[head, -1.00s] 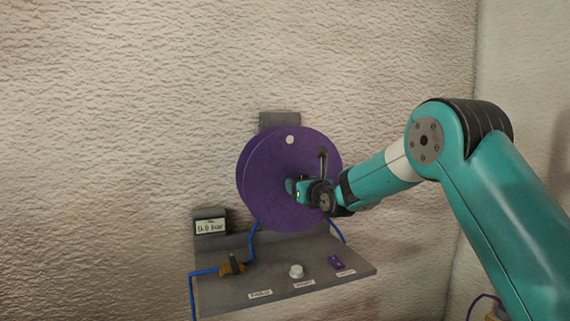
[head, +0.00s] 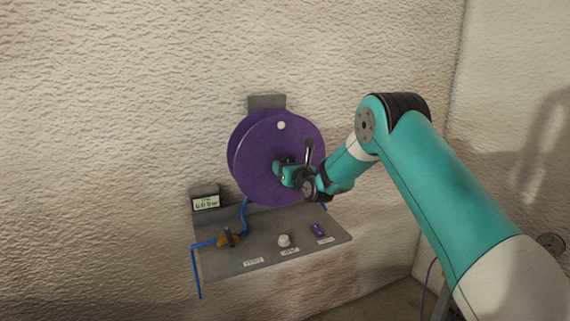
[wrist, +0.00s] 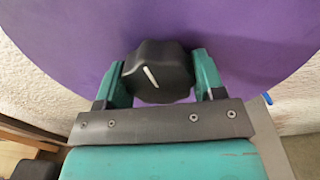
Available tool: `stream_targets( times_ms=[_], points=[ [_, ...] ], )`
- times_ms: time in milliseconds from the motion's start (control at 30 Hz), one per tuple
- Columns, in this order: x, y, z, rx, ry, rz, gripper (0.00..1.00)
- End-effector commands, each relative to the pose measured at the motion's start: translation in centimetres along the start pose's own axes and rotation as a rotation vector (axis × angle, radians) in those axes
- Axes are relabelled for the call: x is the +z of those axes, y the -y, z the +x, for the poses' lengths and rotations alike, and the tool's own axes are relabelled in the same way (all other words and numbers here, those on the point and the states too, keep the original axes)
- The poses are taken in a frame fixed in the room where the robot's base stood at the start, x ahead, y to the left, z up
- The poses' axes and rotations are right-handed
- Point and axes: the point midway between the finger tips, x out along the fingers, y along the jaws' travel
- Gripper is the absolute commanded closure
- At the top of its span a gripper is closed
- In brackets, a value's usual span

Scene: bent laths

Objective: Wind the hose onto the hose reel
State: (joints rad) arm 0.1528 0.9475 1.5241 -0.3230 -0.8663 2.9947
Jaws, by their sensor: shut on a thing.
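The hose reel (head: 262,140) is a large purple disc reel on a grey wall bracket, with a white dot near the top of its face. My gripper (head: 281,172) is at the front face of the reel, a little below its middle. In the wrist view the jaws are shut on a black lobed knob (wrist: 158,72) with a white line, in front of the purple disc (wrist: 230,35). The head view hides the knob behind my gripper. A blue hose (head: 245,216) runs from the shelf up behind the reel. Any turns on the reel are hidden.
A grey shelf (head: 265,257) below the reel carries a brass valve (head: 229,238), a white knob (head: 284,240), a purple switch (head: 318,230) and labels. A pressure display (head: 206,203) stands at its left. A thin purple line (head: 430,275) hangs at lower right.

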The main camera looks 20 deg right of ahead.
Motion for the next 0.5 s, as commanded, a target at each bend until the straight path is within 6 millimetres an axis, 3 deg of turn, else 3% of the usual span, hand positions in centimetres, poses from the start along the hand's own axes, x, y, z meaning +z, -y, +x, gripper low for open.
stream_targets(
  times_ms=[267,300,400,500],
  points=[
    [-0.02,0.06,0.00,-0.001,0.002,-0.001,0.80],
    [-0.01,0.05,0.00,-0.001,0.002,-0.001,0.33],
    [-0.01,0.04,0.00,-0.001,0.001,-0.001,0.12],
    [-0.01,0.01,0.01,0.000,0.001,-0.001,0.12]
  ],
)
